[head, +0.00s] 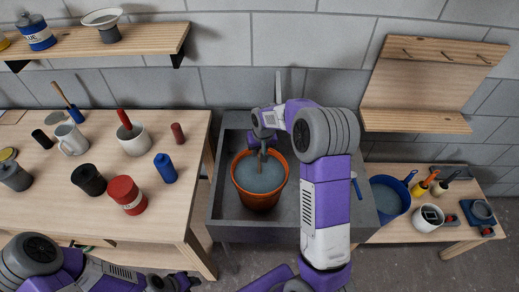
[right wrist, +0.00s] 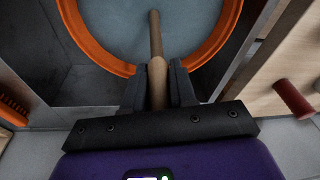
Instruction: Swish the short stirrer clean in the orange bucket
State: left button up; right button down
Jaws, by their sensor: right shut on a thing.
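The orange bucket (head: 258,201) stands upright in a grey sink and holds greyish water (head: 258,178). Its rim (right wrist: 90,45) also shows in the right wrist view. My right gripper (head: 264,143) is above the bucket, shut on the short stirrer (right wrist: 157,62), a plain wooden stick. The stirrer points from the fingers (right wrist: 159,85) down into the bucket's opening; whether its far end is under the water is hard to tell. My left gripper (head: 172,284) is low at the bottom edge in the head view, away from the bucket, its fingers unclear.
The grey sink (head: 228,222) surrounds the bucket. The left table (head: 75,205) carries a white mug (head: 71,139), a white pot (head: 133,141), a red jar (head: 126,195) and a blue bottle (head: 165,168). On the right bench are a blue bucket (head: 405,190) and several brushes.

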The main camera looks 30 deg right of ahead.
notch_tip(320, 180, up, 8)
jog(key=w+p, duration=0.1)
jog(key=p, duration=0.5)
jog(key=shift+w+d, duration=0.15)
jog(key=shift+d, duration=0.3)
jog(key=shift+r, duration=0.1)
dwell(0.7)
jog(key=p+v, duration=0.1)
jog(key=v, duration=0.1)
jog(key=w+p+v, duration=0.1)
jog(key=p+v, duration=0.1)
jog(key=shift+s+r, duration=0.1)
jog(key=shift+r, duration=0.35)
